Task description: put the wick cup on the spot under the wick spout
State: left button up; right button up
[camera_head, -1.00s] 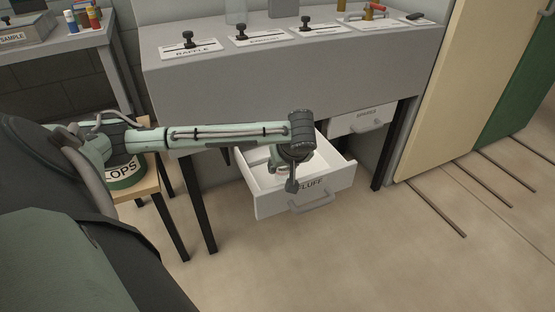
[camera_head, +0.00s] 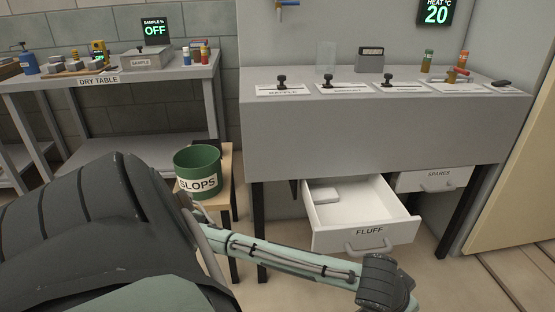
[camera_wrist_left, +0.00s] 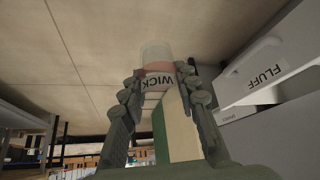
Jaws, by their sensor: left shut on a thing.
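The wick cup (camera_wrist_left: 156,57) shows in the left wrist view, pale and see-through at one end, with a red band and a white label reading WICK. My left gripper (camera_wrist_left: 159,79) is shut on it, with one finger on each side of the label. In the head view my left arm reaches across the bottom to the right, and its fingers and the cup are out of that picture. A blue spout (camera_head: 288,4) is at the top edge on the wall, with no readable label. I cannot make out a marked spot under it. My right gripper is not in view.
The FLUFF drawer (camera_head: 369,231) stands open with a white block (camera_head: 321,194) inside. The SPARES drawer (camera_head: 437,179) looks shut. The grey bench top (camera_head: 340,104) carries a row of labelled levers. The green SLOPS bucket (camera_head: 197,170) stands on a stool beside the bench.

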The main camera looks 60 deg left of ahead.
aim_at(22, 79)
jog(key=j+u, duration=0.1)
jog(key=u, duration=1.15)
jog(key=i+j+u, duration=0.1)
jog(key=j+u, duration=0.25)
jog(key=i+j+u, duration=0.15)
jog(key=j+u, duration=0.2)
jog(key=j, duration=0.15)
jog(key=i+j+u, duration=0.1)
jog(key=j+u, duration=0.15)
jog(key=u, duration=0.15)
jog(key=i+j+u, duration=0.15)
jog(key=u, duration=0.25)
jog(key=i+j+u, duration=0.15)
jog(key=u, duration=0.25)
jog(key=i+j+u, duration=0.6)
jog(key=i+u, duration=0.25)
jog(key=i+l+z, duration=0.1)
jog(key=i+z, duration=0.65)
jog(key=i+j+z, duration=0.1)
jog(key=z, duration=0.3)
jog(key=i+l+z, duration=0.3)
jog(key=i, duration=0.25)
jog(key=i+l+z, duration=0.1)
jog(key=i+z, duration=0.2)
jog(key=i, duration=0.25)
